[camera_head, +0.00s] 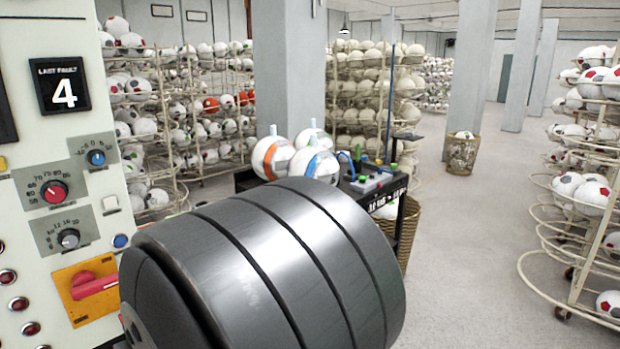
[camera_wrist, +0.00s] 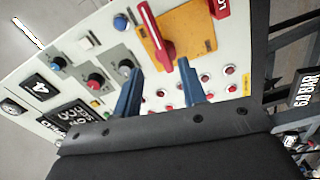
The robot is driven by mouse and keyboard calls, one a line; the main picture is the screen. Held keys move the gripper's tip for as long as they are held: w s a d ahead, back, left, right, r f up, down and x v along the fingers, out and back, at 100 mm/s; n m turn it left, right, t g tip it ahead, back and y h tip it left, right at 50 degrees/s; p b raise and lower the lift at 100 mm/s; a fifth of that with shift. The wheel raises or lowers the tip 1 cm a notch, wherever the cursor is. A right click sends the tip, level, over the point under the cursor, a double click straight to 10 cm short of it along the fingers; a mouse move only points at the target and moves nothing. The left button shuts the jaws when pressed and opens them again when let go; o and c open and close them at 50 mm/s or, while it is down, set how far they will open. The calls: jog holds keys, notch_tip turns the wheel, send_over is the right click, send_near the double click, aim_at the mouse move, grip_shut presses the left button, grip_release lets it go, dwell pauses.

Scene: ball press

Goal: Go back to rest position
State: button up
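My gripper (camera_wrist: 160,66) shows in the wrist view as two blue fingers standing apart, with nothing held between them. It is in front of the pale control panel (camera_wrist: 95,50). The red rotary handle (camera_wrist: 153,30) on its orange plate appears beyond and between the fingertips; whether they touch it I cannot tell, but a gap seems to show. In the head view my gripper is hidden, and my dark arm link fills the lower middle. There the panel (camera_head: 30,120) stands at the left, with the red handle (camera_head: 95,286) lying roughly level.
A black cart (camera_head: 402,218) behind my arm bears several balls (camera_head: 272,158) and tools. A wicker basket (camera_head: 411,235) stands beside it. Ball racks stand at the back and at the right (camera_head: 585,215). The floor (camera_head: 470,250) between is clear. Grey pillars (camera_head: 287,70) rise behind.

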jog(key=shift+w+a+r+m, duration=0.1)
jog(key=shift+w+a+m, duration=0.25)
jog(key=shift+a, duration=0.3)
jog(key=shift+w+a+r+m, duration=0.15)
jog(key=shift+w+a+m, duration=0.2)
jog(key=shift+a, duration=0.3)
jog(key=shift+w+a+r+m, duration=0.1)
jog(key=shift+w+a+m, duration=0.25)
jog(key=shift+a, duration=0.3)
